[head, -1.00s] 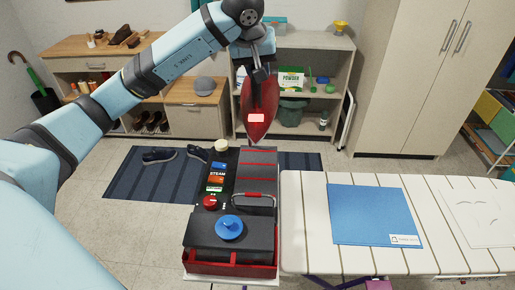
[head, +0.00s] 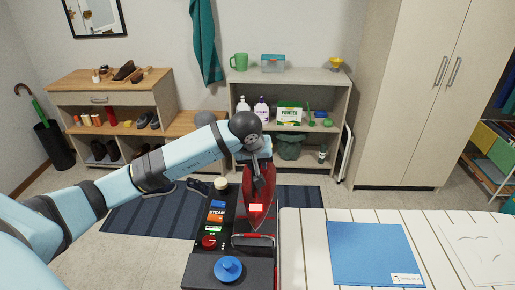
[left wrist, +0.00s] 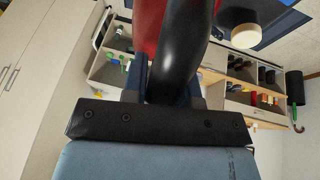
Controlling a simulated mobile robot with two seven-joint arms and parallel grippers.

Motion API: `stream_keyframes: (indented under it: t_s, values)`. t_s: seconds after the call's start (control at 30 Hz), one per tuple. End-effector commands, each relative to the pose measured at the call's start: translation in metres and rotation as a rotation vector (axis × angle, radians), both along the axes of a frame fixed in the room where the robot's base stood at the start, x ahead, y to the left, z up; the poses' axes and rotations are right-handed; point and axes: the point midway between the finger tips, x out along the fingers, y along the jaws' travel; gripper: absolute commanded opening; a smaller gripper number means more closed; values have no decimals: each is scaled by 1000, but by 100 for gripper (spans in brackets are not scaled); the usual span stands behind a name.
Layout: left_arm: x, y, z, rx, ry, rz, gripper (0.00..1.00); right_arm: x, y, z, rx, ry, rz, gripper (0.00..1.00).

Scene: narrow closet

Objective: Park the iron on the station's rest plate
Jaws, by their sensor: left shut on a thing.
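The red iron (head: 258,205) is in my left gripper (head: 258,165), in the middle of the head view. It hangs over the far part of the steam station (head: 218,240), where the rest plate lies, and covers much of that plate. Whether the iron touches the plate I cannot tell. In the left wrist view the iron's dark handle (left wrist: 182,45) runs between the fingers of my left gripper (left wrist: 165,85), with red body behind it. The station has a blue knob (head: 228,268), a red knob (head: 208,242) and a metal wire handle (head: 253,240). My right gripper is not in view.
An ironing board (head: 305,245) with a folded blue cloth (head: 372,252) stands right of the station. Behind are a shelf unit (head: 290,76), a shoe bench (head: 110,84) and a tall cabinet (head: 420,95). A dark striped mat (head: 150,215) lies on the floor.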

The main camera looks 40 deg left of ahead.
Motion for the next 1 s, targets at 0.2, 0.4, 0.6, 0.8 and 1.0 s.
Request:
stream_keyframes:
  t_s: [0.2, 0.4, 0.6, 0.8, 1.0]
  values:
    - [0, 0, -12, -1, -3, 1, 0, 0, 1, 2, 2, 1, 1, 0]
    - [0, 0, -35, -2, -3, 0, 0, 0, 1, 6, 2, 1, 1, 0]
    - [1, 0, -38, 0, -5, -1, 0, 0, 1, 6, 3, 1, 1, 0]
    - [0, 0, -40, 1, -1, 0, 52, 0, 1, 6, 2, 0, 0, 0]
    - [0, 0, -40, 1, -1, 0, 52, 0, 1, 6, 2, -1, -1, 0]
